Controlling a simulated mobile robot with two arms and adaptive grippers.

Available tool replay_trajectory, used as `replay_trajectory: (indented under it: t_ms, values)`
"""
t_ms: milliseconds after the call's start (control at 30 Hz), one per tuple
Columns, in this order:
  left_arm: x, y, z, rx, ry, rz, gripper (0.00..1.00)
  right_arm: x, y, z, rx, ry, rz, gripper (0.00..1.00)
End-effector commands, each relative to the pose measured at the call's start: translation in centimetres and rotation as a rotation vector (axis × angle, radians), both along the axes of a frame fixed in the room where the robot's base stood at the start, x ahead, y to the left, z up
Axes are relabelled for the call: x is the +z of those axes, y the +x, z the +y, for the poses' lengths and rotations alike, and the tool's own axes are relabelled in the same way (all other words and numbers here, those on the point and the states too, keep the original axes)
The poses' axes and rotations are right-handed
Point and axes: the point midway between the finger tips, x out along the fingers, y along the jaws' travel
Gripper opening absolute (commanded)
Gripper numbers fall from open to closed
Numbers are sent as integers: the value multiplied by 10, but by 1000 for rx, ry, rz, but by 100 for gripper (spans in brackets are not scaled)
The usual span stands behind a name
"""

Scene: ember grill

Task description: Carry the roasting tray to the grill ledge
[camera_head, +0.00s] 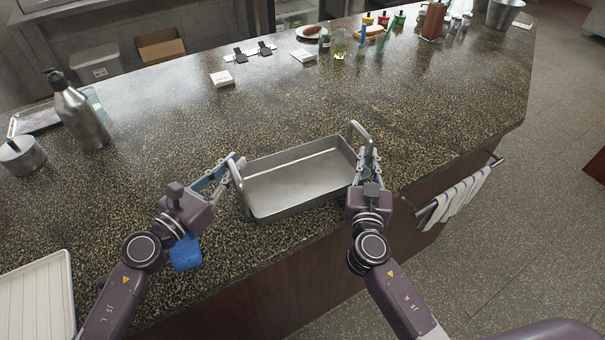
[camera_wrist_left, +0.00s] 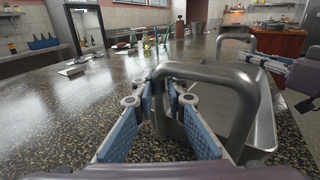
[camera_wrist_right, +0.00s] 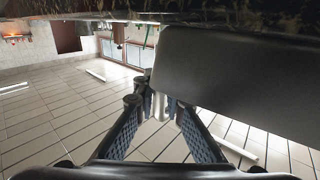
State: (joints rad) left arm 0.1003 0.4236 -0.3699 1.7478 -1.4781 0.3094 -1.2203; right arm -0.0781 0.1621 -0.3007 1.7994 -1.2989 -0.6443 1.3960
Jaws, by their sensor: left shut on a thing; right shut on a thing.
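The roasting tray (camera_head: 300,182) is an empty, shallow metal pan with an upright loop handle at each end. It is over the front part of the speckled counter; I cannot tell whether it touches the top. My left gripper (camera_head: 238,164) is shut on the tray's left handle, which also shows large in the left wrist view (camera_wrist_left: 238,105). My right gripper (camera_head: 369,160) is shut at the tray's right handle (camera_head: 357,128). I cannot make out the grill ledge for certain.
The counter (camera_head: 200,120) has free room behind the tray. A metal bottle (camera_head: 80,115) and a white tray (camera_head: 38,300) are at left, a blue sponge (camera_head: 186,253) near my left arm. A striped towel (camera_head: 462,195) hangs at right beside open floor (camera_head: 520,190).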

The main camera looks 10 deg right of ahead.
Motion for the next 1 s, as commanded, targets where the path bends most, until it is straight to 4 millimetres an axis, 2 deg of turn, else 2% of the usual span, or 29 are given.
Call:
replay_trajectory:
  t_ms: [567,1000]
  values:
    - [5,0,1,1,-3,-1,0,4,0,-1,-2,-1,-2,0]
    - [40,1,1,2,-4,0,0,39,0,-1,-2,-1,-2,0]
